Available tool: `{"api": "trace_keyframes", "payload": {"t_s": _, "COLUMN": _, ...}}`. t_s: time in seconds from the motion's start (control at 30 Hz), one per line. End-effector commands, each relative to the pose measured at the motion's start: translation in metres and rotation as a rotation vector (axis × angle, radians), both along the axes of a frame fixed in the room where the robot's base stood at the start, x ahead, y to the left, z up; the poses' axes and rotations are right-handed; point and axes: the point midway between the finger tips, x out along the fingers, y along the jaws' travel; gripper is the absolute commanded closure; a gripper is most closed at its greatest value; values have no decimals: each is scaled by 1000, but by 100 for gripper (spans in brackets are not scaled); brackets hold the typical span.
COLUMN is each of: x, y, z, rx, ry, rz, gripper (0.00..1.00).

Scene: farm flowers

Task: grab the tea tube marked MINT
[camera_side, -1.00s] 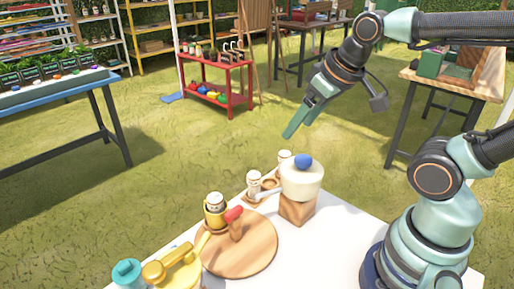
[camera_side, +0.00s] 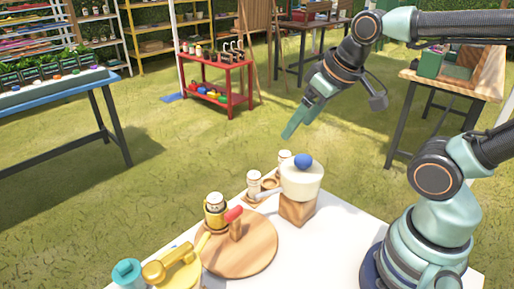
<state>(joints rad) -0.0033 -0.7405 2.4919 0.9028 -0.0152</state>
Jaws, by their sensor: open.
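Several small pale tubes with labels stand on the white table (camera_side: 345,240). One tube (camera_side: 254,183) is in a wooden rack (camera_side: 269,185), and another tube (camera_side: 284,158) stands behind it, partly hidden by a white pot. A third tube (camera_side: 214,202) stands upright in a yellow cup-like holder (camera_side: 215,221). The labels are too small to read, so I cannot tell which is MINT. My gripper (camera_side: 297,122) is open and empty. It hangs in the air above and beyond the tubes, apart from everything.
A white pot (camera_side: 302,182) with a blue knob sits on a wooden block (camera_side: 296,210). A round wooden board (camera_side: 255,255) bears a red-topped wooden piece (camera_side: 235,222). A yellow pot (camera_side: 178,272) and teal jar (camera_side: 128,273) stand at the front left.

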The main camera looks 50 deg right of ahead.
Motion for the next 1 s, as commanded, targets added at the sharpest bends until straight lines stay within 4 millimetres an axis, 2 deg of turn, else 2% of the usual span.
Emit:
{"api": "trace_keyframes", "payload": {"t_s": 0.17, "x": 15, "y": 14, "z": 4, "rx": -73, "ry": 62, "rz": 193, "gripper": 18}}
{"api": "trace_keyframes", "payload": {"t_s": 0.43, "x": 57, "y": 58, "z": 0, "rx": -254, "ry": 207, "rz": 766, "gripper": 18}}
{"api": "trace_keyframes", "payload": {"t_s": 0.6, "x": 82, "y": 92, "z": -14, "rx": -341, "ry": 281, "rz": 1146, "gripper": 18}}
{"api": "trace_keyframes", "payload": {"t_s": 0.8, "x": 101, "y": 127, "z": -37, "rx": -401, "ry": 338, "rz": 1517, "gripper": 18}}
{"api": "trace_keyframes", "payload": {"t_s": 1.0, "x": 108, "y": 142, "z": -49, "rx": -422, "ry": 356, "rz": 1688, "gripper": 18}}
